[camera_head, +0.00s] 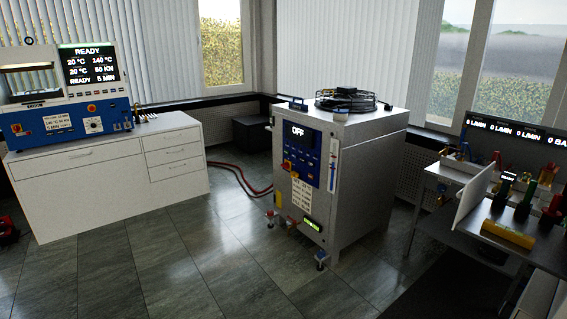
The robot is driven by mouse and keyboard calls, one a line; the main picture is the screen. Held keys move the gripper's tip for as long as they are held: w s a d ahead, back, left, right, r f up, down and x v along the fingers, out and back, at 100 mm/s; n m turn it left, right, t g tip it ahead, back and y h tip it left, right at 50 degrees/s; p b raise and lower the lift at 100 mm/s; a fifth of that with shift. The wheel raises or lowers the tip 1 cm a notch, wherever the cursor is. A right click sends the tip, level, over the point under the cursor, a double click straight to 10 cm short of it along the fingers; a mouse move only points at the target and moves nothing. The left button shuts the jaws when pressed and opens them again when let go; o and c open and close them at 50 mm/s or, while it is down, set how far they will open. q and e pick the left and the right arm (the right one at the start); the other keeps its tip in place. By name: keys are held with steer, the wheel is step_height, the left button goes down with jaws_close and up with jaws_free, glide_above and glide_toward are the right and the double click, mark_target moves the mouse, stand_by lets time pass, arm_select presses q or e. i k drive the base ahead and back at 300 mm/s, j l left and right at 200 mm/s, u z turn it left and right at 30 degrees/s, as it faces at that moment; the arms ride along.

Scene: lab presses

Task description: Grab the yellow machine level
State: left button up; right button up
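A long yellow bar-shaped object (508,234), which looks like the machine level, lies on the grey bench (480,240) at the right. It lies near the bench's front edge, just right of an upright pale panel (474,196). Its fine details are too small to tell. Neither of my grippers shows in the head view, and nothing is seen touching the yellow object.
Dark green upright items (523,206) stand close behind the yellow object. A grey cabinet (365,190) with an "OFF" display stands mid-room. A white drawer unit (110,180) carries a blue press (65,125) at left.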

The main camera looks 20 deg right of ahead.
mark_target(519, 239)
steer(key=i+z, duration=0.45)
steer(key=i, duration=0.2)
steer(key=i+j+z, duration=0.1)
steer(key=i+z, duration=0.3)
steer(key=i, duration=0.2)
steer(key=i+z, duration=0.3)
steer(key=z, duration=0.15)
steer(key=i+z, duration=0.25)
steer(key=z, duration=0.2)
steer(key=i+j+z, duration=0.25)
steer(key=z, duration=0.2)
steer(key=i+j+z, duration=0.1)
steer(key=z, duration=0.3)
steer(key=i+j+z, duration=0.2)
steer(key=z, duration=0.2)
steer(key=i+j+z, duration=0.25)
steer(key=z, duration=0.15)
